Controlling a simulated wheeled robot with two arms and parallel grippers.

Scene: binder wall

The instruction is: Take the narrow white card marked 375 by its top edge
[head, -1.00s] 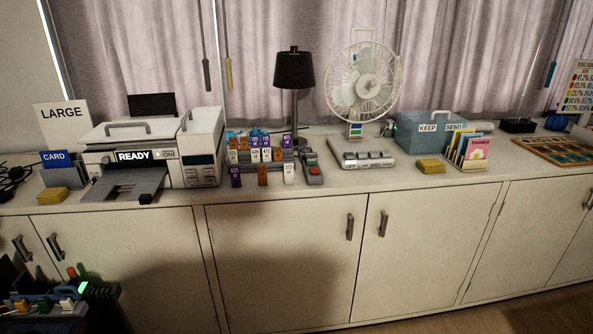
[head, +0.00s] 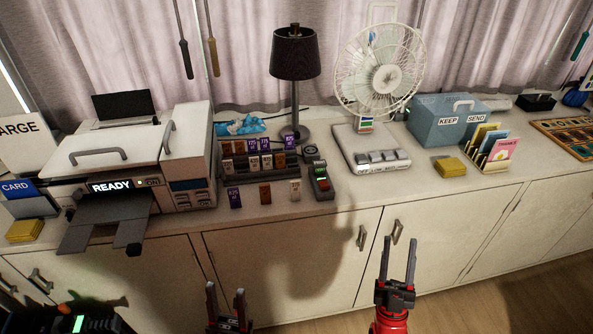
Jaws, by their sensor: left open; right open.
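A small dark rack (head: 285,170) of narrow purple, orange and white cards stands on the counter below the lamp. My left gripper (head: 226,290) is open and empty, low in front of the cabinet doors below the rack. My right gripper (head: 399,245) is open and empty, fingers up, in front of the doors to the right. Both are apart from the cards.
A printer-like machine (head: 130,165) marked READY stands left of the rack, its tray jutting forward. A small device with red and green buttons (head: 321,183) stands close right of the white card. A lamp (head: 295,60) is behind; a fan (head: 380,80) and blue box (head: 447,125) are to the right.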

